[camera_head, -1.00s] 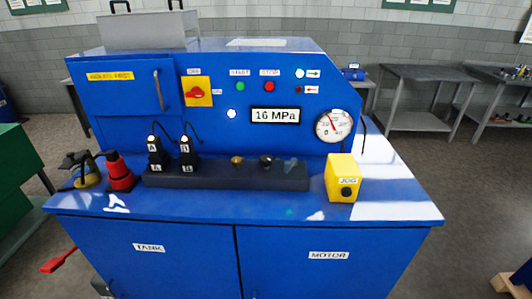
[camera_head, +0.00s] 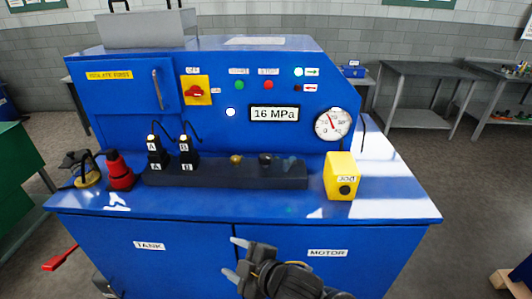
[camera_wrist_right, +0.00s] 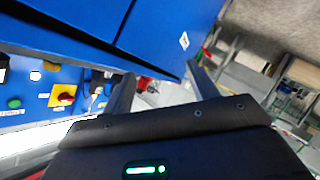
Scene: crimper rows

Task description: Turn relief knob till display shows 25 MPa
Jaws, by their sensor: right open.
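The display (camera_head: 275,114) on the blue panel reads 16 MPa. A dark manifold block (camera_head: 215,176) lies on the bench top, with a brass-coloured knob (camera_head: 236,160) and a dark knob (camera_head: 265,160) standing at its back. No label shows which of them is the relief knob. My right gripper (camera_head: 233,257) is open and empty in front of the cabinet doors, below and in front of the block. Its two fingers also show in the wrist view (camera_wrist_right: 161,70), spread with nothing between them. My left gripper is out of view.
The yellow JOG box (camera_head: 341,173) stands right of the block, below a round gauge (camera_head: 332,125). Two black valve plugs, A (camera_head: 154,152) and B (camera_head: 187,152), stand at its left end. The front bench strip is clear.

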